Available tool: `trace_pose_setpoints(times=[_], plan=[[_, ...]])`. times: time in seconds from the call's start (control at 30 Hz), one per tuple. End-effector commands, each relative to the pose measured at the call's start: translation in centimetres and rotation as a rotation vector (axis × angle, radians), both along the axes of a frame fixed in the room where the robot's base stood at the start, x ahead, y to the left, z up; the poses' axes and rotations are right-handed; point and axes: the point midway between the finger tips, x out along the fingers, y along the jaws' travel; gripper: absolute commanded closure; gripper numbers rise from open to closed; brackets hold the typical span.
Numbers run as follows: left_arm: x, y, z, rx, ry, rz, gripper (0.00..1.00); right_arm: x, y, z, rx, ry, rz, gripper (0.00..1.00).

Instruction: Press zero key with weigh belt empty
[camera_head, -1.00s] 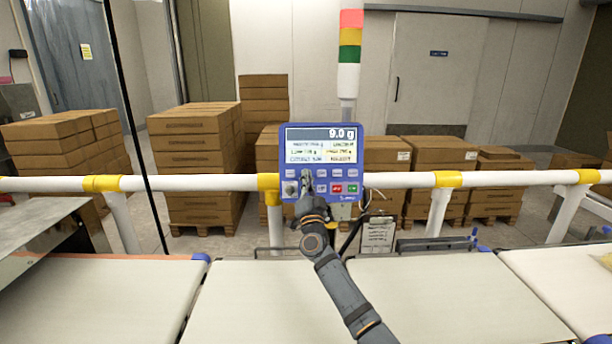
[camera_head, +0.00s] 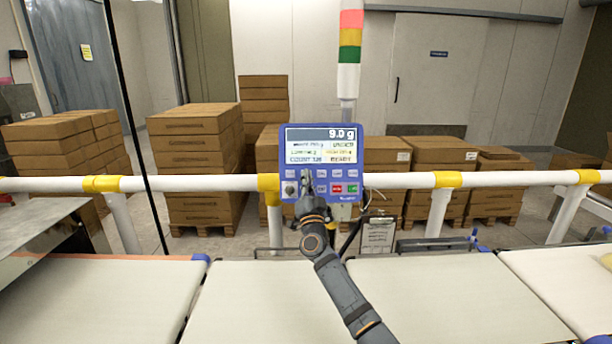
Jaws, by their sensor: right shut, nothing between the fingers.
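The blue control panel (camera_head: 322,161) stands in the middle of the view, and its top line reads 9.0 g. It has a row of pale keys, with a lower row holding a red and a green key. My right gripper (camera_head: 307,177) is shut and empty, with its tip in front of the keys at the lower left of the panel. It hides a key or two there, and I cannot tell whether it touches. The cream belt (camera_head: 240,295) below the panel shows bare, partly hidden by my right arm. My left gripper is not in view.
A white rail (camera_head: 410,180) with yellow joints runs behind the belts. A belt (camera_head: 470,300) lies to the right and another (camera_head: 100,285) to the left. A clipboard (camera_head: 378,235) hangs under the rail. A signal tower (camera_head: 350,50) rises above the panel. Stacked cartons (camera_head: 198,165) stand behind.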

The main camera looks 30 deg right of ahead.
Motion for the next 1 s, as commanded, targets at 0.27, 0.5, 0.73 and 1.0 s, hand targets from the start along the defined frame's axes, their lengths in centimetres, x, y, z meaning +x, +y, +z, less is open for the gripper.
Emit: trace_pose_setpoints(times=[0.27, 0.5, 0.73, 1.0], plan=[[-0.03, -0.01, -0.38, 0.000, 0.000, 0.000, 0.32, 0.57, -0.36, -0.19, -0.001, 0.000, 0.000, 1.00], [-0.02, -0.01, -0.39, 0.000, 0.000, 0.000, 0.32, 0.57, -0.36, -0.19, -0.001, 0.000, 0.000, 1.00], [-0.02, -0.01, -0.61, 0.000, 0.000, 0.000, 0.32, 0.76, -0.48, -0.28, 0.000, 0.000, 0.000, 1.00], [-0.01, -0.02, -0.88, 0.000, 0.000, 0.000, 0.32, 1.01, -0.63, -0.37, 0.001, 0.000, 0.000, 1.00]])
